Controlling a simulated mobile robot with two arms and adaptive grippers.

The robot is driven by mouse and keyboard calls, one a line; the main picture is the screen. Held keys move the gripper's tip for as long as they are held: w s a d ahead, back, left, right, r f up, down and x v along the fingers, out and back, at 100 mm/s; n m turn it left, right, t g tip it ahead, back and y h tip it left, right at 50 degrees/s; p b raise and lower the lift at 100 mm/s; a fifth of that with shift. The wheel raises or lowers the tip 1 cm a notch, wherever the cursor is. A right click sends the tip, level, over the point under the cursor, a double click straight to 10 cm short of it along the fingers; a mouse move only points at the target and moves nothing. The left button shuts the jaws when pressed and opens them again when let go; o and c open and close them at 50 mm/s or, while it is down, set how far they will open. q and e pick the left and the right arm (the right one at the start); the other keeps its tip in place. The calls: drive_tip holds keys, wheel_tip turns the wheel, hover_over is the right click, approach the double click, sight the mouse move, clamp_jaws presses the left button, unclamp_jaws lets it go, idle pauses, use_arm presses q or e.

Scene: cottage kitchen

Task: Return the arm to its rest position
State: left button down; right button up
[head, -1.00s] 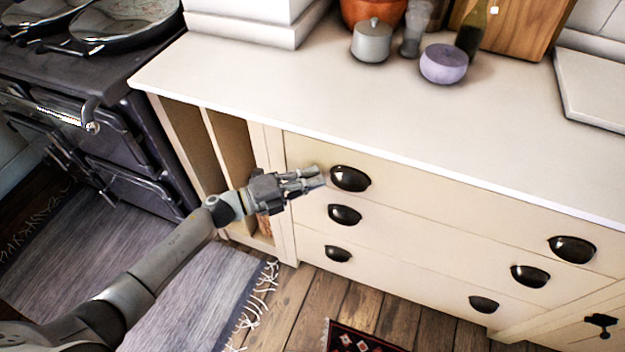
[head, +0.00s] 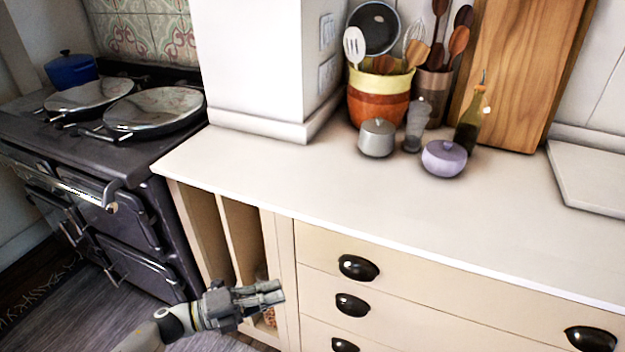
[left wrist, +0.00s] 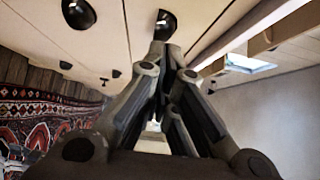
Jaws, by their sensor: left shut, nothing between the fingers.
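My left gripper (head: 276,293) is low in the head view, in front of the open shelf slots at the left end of the drawer cabinet (head: 400,262). It points to the right, and its fingers are together with nothing between them. In the left wrist view, the fingers (left wrist: 168,52) converge near the middle, with a dark cup-shaped drawer handle (left wrist: 165,22) beyond their tips. In the head view, the gripper is left of and below the nearest top handle (head: 358,267). The drawers in view look shut. My right gripper is in neither view.
The counter (head: 270,180) is clear in front. At its back stand an orange utensil pot (head: 378,106), a grey lidded pot (head: 377,140), a purple pot (head: 443,158), a bottle (head: 467,130) and a wooden board (head: 525,70). A dark stove (head: 110,170) stands left. A patterned rug (left wrist: 50,120) lies on the floor.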

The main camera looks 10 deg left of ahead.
use_arm(q)
drive_tip(key=w+a+f+n+t+y+p, duration=0.1)
drive_tip(key=a+f+n+t+y, duration=0.15)
drive_tip(key=f+n, duration=0.25)
drive_tip(key=w+a+f+n+t+y, duration=0.1)
drive_tip(key=a+f+n+t+y, duration=0.15)
drive_tip(key=f+n, duration=0.2)
drive_tip(key=s+a+f+n+g+y+p, duration=0.1)
drive_tip(key=s+a+f+n+y, duration=0.3)
drive_tip(key=f, duration=0.5)
drive_tip(key=s+a+f+n+g+y+p, duration=0.1)
drive_tip(key=s+a+f+n+g+y, duration=0.1)
drive_tip(key=s+f+n+y, duration=0.45)
drive_tip(key=s+a+f+n+g, duration=0.1)
drive_tip(key=s+f+n+g, duration=0.3)
drive_tip(key=s+f, duration=0.9)
drive_tip(key=s+d+f+n+g, duration=0.1)
drive_tip(key=s+f+n+g, duration=0.1)
drive_tip(key=s, duration=0.7)
drive_tip(key=s+d+f+n+g+p, duration=0.1)
drive_tip(key=s+d+f+g, duration=0.1)
drive_tip(key=s, duration=0.8)
drive_tip(key=shift+f+n+g, duration=0.3)
drive_tip(key=shift+n+g, duration=0.1)
drive_tip(key=shift+g, duration=0.5)
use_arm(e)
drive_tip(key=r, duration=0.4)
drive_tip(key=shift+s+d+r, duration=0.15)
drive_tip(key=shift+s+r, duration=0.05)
